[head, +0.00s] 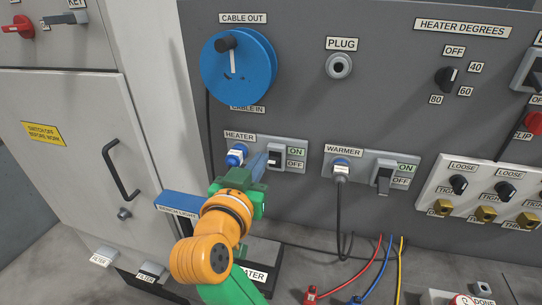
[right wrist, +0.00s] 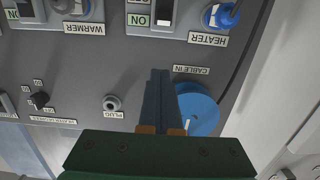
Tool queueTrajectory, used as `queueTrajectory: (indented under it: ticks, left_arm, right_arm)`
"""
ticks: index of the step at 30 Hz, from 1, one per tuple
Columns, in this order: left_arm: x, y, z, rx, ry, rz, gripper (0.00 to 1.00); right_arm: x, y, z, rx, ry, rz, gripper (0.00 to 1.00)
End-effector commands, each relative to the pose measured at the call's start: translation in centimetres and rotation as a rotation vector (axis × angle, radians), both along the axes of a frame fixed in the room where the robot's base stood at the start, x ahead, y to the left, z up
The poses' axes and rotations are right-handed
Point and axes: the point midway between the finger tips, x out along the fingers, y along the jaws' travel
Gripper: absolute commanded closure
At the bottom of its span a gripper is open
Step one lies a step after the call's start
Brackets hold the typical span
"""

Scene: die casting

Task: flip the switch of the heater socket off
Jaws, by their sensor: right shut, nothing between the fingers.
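The heater socket (head: 290,166) is a grey plate on the dark panel, under a HEATER label. A blue plug (head: 236,156) sits at its left end. Its rocker switch (head: 274,158) is beside ON and OFF labels; I cannot tell which way it is set. My right gripper (head: 261,164) has its blue fingers shut and empty, close to the switch's left side; contact is unclear. In the right wrist view the shut fingers (right wrist: 160,73) point toward the heater switch (right wrist: 163,14), with a gap in the picture. My left gripper is not in view.
The warmer socket (head: 405,170) with its plug and switch is to the right. A blue cable reel (head: 238,66) is above. A grey cabinet door with a handle (head: 122,170) is at left. Red, blue and yellow cables (head: 365,270) lie below the panel.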

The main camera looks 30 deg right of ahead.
Motion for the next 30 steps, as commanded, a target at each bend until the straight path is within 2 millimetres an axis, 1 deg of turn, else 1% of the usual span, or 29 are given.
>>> queueTrajectory:
  ticks: [2,5,8,18,19,21,24,30]
  left_arm:
    - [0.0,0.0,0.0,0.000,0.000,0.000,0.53]
    - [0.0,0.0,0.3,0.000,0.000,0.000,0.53]
    - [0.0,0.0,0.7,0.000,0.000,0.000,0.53]
    - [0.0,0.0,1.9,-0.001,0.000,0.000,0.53]
    - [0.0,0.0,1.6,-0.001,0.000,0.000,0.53]
    - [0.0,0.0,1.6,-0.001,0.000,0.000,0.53]
    - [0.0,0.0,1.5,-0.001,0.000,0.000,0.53]
    - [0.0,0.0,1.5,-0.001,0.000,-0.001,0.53]
  right_arm:
    - [0.1,-0.1,0.0,-0.002,0.000,-0.002,1.00]
    - [0.7,-0.8,0.0,-0.005,0.000,-0.003,1.00]
    - [1.8,-2.3,0.0,-0.005,0.000,-0.006,1.00]
    - [6.6,-8.0,-0.6,-0.003,0.001,-0.006,1.00]
    - [6.4,-7.5,-1.6,-0.001,0.004,-0.002,1.00]
    - [6.0,-7.1,-2.7,-0.001,0.003,-0.001,1.00]
    - [5.7,-6.7,-3.8,-0.002,0.002,-0.002,1.00]
    - [5.4,-6.4,-4.5,-0.002,0.000,-0.002,1.00]
